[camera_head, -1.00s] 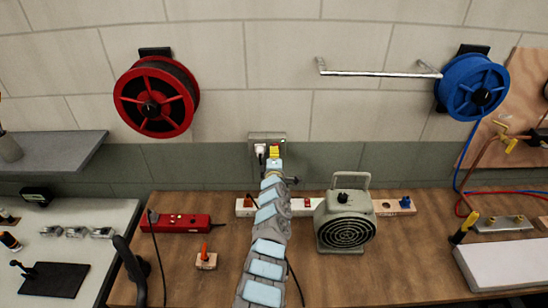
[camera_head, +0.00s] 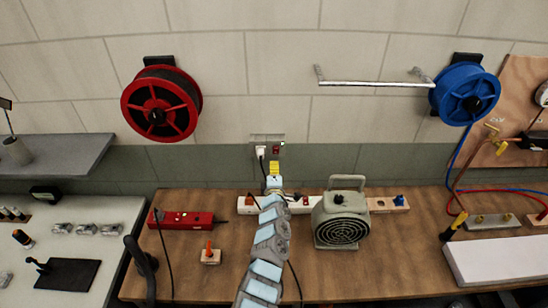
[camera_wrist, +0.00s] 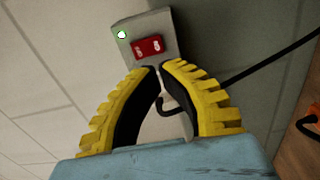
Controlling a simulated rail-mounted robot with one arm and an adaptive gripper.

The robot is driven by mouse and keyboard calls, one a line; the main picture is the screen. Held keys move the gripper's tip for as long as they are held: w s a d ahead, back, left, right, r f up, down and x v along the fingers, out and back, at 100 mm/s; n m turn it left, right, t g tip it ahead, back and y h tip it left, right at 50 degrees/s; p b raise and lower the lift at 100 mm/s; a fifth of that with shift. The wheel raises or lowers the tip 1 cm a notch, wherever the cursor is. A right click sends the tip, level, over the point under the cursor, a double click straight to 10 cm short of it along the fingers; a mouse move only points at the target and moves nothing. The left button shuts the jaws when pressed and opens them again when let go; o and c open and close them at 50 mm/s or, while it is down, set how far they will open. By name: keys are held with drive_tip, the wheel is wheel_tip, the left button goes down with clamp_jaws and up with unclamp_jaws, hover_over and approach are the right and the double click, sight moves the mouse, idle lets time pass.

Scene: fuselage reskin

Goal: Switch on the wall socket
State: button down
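The wall socket (camera_head: 258,138) is a grey box on the wall above the bench, with a white plug (camera_head: 261,151) and black cable in its left part. Its red rocker switch (camera_head: 276,148) is on the right; the wrist view shows the switch (camera_wrist: 149,47) close up, with a lit green lamp (camera_wrist: 122,34) beside it. My gripper (camera_head: 274,163) is just below the socket. In the wrist view my gripper's (camera_wrist: 162,67) yellow fingers have their tips together, just short of the switch, with nothing between the tips. The plug shows partly behind the fingers.
On the bench below are a white power strip (camera_head: 246,205), a grey fan heater (camera_head: 341,222), a red power strip (camera_head: 185,219) and a small orange-handled switch block (camera_head: 210,255). A red reel (camera_head: 160,104) and a blue reel (camera_head: 465,96) hang on the wall.

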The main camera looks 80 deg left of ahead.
drive_tip(key=d+p, duration=0.4)
drive_tip(key=d, duration=0.3)
drive_tip(key=shift+s+d+f, duration=0.35)
drive_tip(key=shift+s+f, duration=0.05)
drive_tip(key=shift+s, duration=0.05)
idle(0.4)
